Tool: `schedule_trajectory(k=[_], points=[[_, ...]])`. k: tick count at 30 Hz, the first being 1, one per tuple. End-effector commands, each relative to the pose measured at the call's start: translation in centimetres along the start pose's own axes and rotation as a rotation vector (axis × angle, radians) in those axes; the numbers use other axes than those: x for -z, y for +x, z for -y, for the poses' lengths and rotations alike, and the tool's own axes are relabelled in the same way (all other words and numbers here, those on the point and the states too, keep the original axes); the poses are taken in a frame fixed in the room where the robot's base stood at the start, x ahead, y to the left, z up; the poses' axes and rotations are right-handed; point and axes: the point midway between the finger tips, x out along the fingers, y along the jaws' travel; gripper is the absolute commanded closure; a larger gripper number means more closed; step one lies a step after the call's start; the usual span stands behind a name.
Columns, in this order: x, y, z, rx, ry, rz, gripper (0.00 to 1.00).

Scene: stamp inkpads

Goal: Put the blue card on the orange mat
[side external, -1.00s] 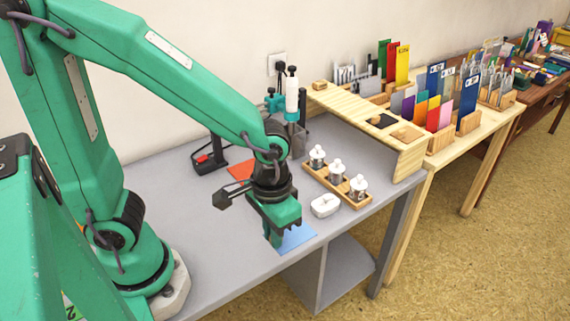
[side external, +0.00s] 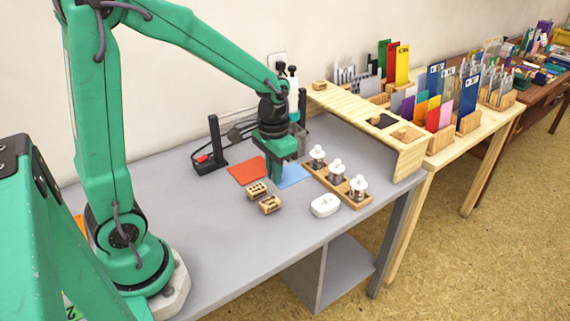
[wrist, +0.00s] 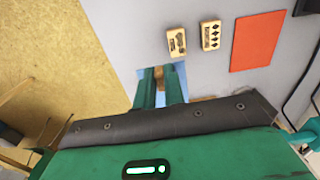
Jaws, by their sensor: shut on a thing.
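The blue card (side external: 293,175) is a flat light-blue sheet at the table's middle, left of the jar rack. I cannot tell if the card touches the table. A red-orange sheet (side external: 247,171) lies flat just left of the card.
Two wooden stamps (side external: 257,190) stand in front of my gripper. A wooden rack with jars (side external: 337,182) and a white lidded box (side external: 324,205) are to the right. A black stand (side external: 208,160) is behind left.

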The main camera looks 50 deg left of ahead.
Motion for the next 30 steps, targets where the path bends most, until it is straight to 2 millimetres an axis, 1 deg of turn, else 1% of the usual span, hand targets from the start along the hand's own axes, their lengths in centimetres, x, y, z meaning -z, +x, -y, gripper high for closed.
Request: schedule_trajectory(k=[1, 6, 9, 12, 15, 25, 30], points=[[0.4, 0.0, 1.3, 0.000, -0.008, 0.000, 1.00], [1.1, 0.0, 5.0, 0.000, -0.007, 0.000, 1.00], [1.3, 0.0, 6.6, 0.000, -0.005, -0.001, 1.00], [1.4, 0.0, 7.8, 0.000, -0.003, -0.001, 1.00], [1.5, 0.1, 8.4, 0.000, -0.002, 0.000, 1.00], [1.5, 0.3, 9.1, 0.000, -0.001, 0.000, 1.00], [1.4, 1.3, 10.7, -0.001, -0.004, 0.002, 1.00]])
